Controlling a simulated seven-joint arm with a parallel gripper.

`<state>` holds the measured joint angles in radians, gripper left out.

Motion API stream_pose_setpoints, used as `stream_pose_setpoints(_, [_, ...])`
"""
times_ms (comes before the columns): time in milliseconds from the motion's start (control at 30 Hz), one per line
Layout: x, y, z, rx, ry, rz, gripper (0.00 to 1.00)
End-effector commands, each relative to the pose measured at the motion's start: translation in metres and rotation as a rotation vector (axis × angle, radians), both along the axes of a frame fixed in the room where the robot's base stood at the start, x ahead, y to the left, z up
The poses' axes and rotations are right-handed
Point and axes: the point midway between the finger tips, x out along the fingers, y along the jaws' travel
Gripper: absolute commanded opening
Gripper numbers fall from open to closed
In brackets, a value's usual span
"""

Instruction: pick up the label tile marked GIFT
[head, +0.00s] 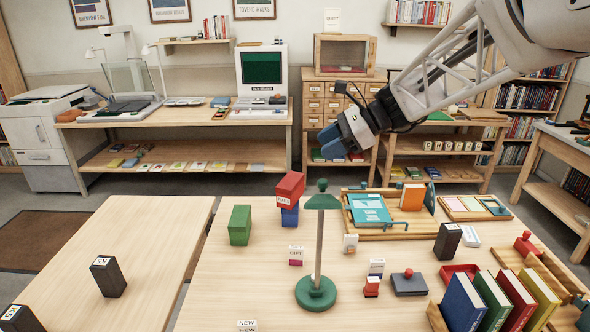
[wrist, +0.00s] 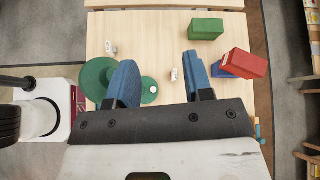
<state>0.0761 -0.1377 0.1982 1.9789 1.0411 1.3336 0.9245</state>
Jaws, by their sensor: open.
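Several small white-topped label tiles stand on the near table in the head view. One with a pink lower part (head: 296,256) is left of the green lamp, one (head: 350,243) is right of it, and another (head: 376,267) is nearer. One at the front edge reads NEW (head: 247,325). The other lettering is too small to read surely, so I cannot tell which says GIFT. My gripper (head: 350,146) is open and empty, high above the table's far side. In the wrist view, a pale tile (wrist: 174,74) shows between the blue fingers of my gripper (wrist: 162,84), well below them.
The green lamp (head: 317,292) stands upright among the tiles. A red block on a blue one (head: 290,215) and a green block (head: 240,225) stand left. A wooden tray (head: 385,235), stamps and upright books (head: 463,302) crowd the right. The table's left front is mostly clear.

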Motion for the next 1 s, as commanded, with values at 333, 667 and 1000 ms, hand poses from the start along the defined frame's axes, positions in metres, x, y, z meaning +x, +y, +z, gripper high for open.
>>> stream_pose_setpoints(333, [0.045, 0.002, -0.006, 0.131, 0.128, -0.103, 0.47])
stream_pose_setpoints(667, [0.069, 0.002, -0.019, 0.202, 0.202, -0.155, 0.47])
stream_pose_setpoints(1000, [0.068, 0.002, -0.099, 0.199, 0.200, -0.155, 0.47])
